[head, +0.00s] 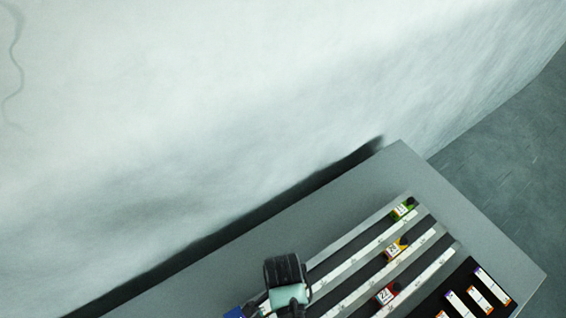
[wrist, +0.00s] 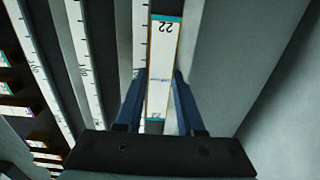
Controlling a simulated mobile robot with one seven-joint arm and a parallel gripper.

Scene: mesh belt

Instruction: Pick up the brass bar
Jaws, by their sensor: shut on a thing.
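The brass bar (wrist: 163,62) is long, with a white label face marked 22, teal bands near both ends and thin brassy edges. It stands out lengthwise between the two blue fingers of my gripper (wrist: 160,88) in the wrist view. The fingers are shut on its sides. In the head view my arm's end (head: 287,285) is at the bottom, over the left part of the grey table, and hides the fingers and the bar. I cannot tell whether the bar still touches the surface below it.
Parallel white marked strips (head: 360,262) run across the grey table (head: 400,165). A green block (head: 404,209), a yellow block (head: 397,247) and a red block (head: 388,293) stand between them. Several labelled pieces (head: 480,297) lie in a dark area at right. A pale wall rises behind.

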